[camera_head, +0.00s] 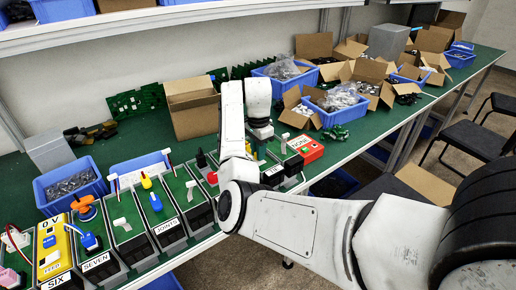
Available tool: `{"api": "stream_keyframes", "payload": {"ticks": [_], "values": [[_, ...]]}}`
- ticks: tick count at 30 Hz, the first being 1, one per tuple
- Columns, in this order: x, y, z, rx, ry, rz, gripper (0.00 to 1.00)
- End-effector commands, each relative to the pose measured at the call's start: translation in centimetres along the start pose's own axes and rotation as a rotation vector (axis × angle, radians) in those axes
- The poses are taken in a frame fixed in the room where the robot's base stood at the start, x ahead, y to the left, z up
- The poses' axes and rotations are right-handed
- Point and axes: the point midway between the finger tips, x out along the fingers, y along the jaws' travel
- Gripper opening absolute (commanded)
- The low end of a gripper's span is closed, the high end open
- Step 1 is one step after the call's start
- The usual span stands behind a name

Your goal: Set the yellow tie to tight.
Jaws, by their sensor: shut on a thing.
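A row of switch boxes runs along the front of the green bench. Near the right end, a box (272,171) carries a white label that is partly cut off by my arm. On it a small yellow piece (261,155), which I take for the yellow tie, shows just below my gripper (262,143). My gripper points down over this box and is shut on the piece. The fingertips and most of the piece are too small and hidden to make out. The tie's setting cannot be read.
A red box (306,149) stands just right of my gripper. Boxes labelled JOINTS (167,227), SEVEN (98,264) and SIX (56,281) stand to the left. Blue bins and open cartons (192,108) fill the back. Chairs (474,140) stand at the right.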

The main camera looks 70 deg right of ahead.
Motion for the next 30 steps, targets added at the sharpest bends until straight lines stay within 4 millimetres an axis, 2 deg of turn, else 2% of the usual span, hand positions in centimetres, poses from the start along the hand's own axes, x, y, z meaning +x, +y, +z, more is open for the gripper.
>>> {"api": "stream_keyframes", "payload": {"ticks": [5,6,13,23,26,30], "values": [[-0.2,-0.1,0.0,0.0,0.001,-0.004,0.0],[-0.2,-0.1,0.0,0.0,0.001,-0.004,0.24],[-0.2,-0.1,0.0,0.0,0.001,-0.003,0.46],[-0.6,-0.1,0.0,0.001,0.002,-0.004,0.47],[-1.7,-0.2,0.0,0.001,0.002,-0.005,0.47],[-4.6,-0.2,0.0,0.001,0.001,-0.008,0.47]]}}
